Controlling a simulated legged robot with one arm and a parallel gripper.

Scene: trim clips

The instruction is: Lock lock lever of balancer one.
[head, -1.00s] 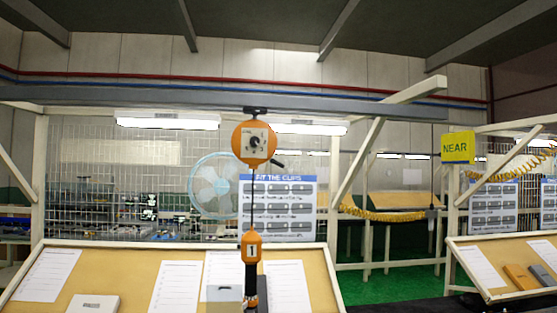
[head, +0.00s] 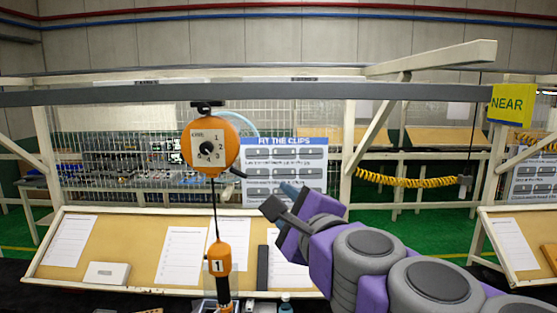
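Balancer one (head: 210,146) is an orange round reel with a white numbered dial plate, hanging from the overhead rail. Its lock lever (head: 238,173) is a short dark lever that sticks out at the lower right of the reel. A cable runs down from the reel to an orange hand tool (head: 218,260) marked 1. My gripper (head: 277,197) is at the end of my purple and grey arm, right of the lever and a little lower in the picture. A gap shows between it and the lever. Its finger opening is too small to make out.
A tilted board (head: 132,240) with paper sheets stands below the reel. A "FIT THE CLIPS" poster (head: 300,160) hangs on the mesh behind my gripper. A yellow NEAR sign (head: 508,104) and a yellow coiled hose (head: 405,182) are at the right.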

